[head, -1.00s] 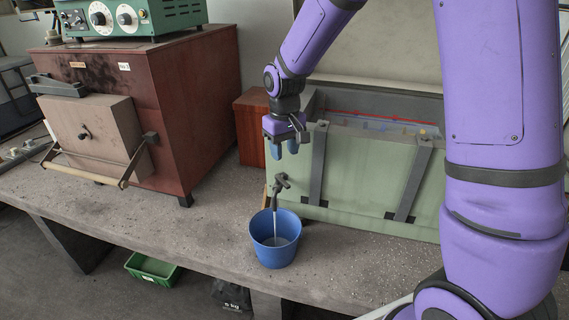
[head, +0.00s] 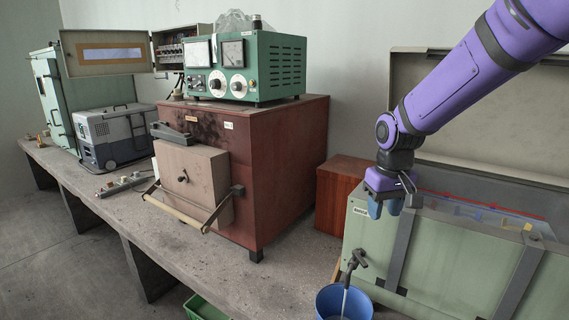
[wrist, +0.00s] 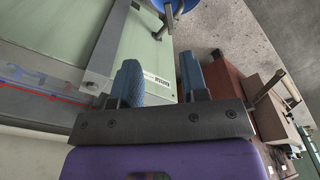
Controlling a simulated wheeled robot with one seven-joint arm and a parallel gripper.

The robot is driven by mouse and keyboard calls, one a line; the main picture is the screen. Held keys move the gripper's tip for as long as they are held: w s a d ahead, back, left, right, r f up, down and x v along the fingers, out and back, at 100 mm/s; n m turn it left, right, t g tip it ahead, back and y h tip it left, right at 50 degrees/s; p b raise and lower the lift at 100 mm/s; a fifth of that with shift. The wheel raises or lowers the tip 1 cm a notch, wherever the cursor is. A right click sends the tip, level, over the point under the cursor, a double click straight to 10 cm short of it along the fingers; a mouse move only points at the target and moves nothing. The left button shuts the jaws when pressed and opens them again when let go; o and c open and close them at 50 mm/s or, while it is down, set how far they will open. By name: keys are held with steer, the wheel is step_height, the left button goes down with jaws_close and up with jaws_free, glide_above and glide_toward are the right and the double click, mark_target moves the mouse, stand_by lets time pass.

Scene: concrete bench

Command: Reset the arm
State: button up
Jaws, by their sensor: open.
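My gripper (head: 385,207) hangs from my purple arm at the right of the head view, fingers pointing down. It is open and empty. It is near the left end of the pale green tank (head: 408,240), close to its upper edge. In the wrist view the two blue fingers (wrist: 160,82) stand apart with nothing between them. The tank's green side (wrist: 138,40) lies beyond the fingers there.
A blue bucket (head: 345,303) stands under the tank's tap (head: 354,262). A red-brown furnace (head: 285,165) carries a green meter box (head: 272,70). A grey cooler box (head: 115,135) is farther left. Bare concrete bench (head: 185,235) lies in front of the furnace.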

steer(key=s+d+r+t, duration=0.1)
steer(key=s+r, duration=0.3)
steer(key=s, duration=0.4)
steer(key=s+d+r+m+t, duration=0.1)
steer(key=s+d+r+t, duration=0.1)
steer(key=s, duration=0.6)
steer(key=s+d+r+m+t, duration=0.1)
steer(key=s+d+r, duration=0.2)
steer(key=s+r, duration=0.3)
steer(key=shift+s+d+r, duration=0.25)
steer(key=shift+s+d, duration=0.1)
steer(key=shift+s, duration=0.9)
stand_by(4.5)
